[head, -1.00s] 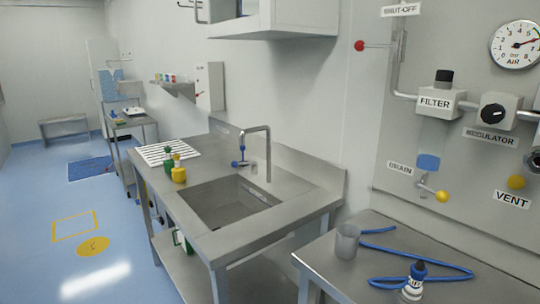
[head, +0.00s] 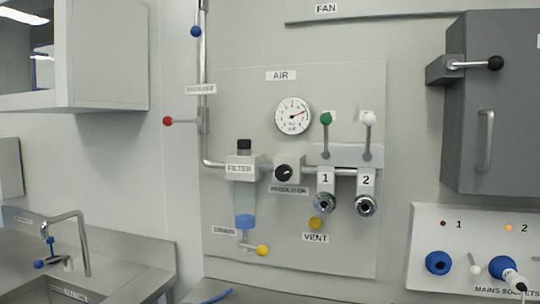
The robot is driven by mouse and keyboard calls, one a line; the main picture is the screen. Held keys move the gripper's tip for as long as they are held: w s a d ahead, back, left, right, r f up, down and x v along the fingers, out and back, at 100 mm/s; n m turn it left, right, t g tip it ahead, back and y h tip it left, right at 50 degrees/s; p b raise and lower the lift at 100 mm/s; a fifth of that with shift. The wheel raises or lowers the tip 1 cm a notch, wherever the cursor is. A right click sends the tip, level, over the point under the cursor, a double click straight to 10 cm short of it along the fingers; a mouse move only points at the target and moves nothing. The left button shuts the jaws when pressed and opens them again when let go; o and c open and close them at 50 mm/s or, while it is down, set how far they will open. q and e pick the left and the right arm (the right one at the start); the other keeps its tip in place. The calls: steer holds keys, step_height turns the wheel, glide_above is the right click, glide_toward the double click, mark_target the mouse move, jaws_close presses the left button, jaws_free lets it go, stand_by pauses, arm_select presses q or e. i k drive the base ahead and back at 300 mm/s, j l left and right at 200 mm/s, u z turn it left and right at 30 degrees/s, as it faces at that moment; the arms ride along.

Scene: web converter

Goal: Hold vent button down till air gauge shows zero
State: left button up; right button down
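The vent button (head: 315,223) is a yellow round knob on the grey air panel (head: 340,90), just above the label VENT. The round white air gauge (head: 293,116) is above it, below the label AIR. Its red needle points to the upper right, away from the low end of the scale; the exact figure is too small to read. Neither gripper is in view, and nothing touches the button.
The drain's yellow knob (head: 262,250) is left of and below the button. A red-knobbed lever (head: 168,121) juts out at left. A dark grey cabinet (head: 490,100) stands at right. A sink counter (head: 110,255) is at lower left.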

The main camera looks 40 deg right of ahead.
mark_target(315, 222)
steer(key=z, duration=1.4)
steer(key=l+u, duration=0.3)
steer(key=l, duration=0.35)
steer(key=l+u, duration=0.3)
steer(key=l, duration=0.3)
steer(key=k+l+u, duration=0.25)
steer(key=l, duration=0.35)
steer(key=i, duration=0.05)
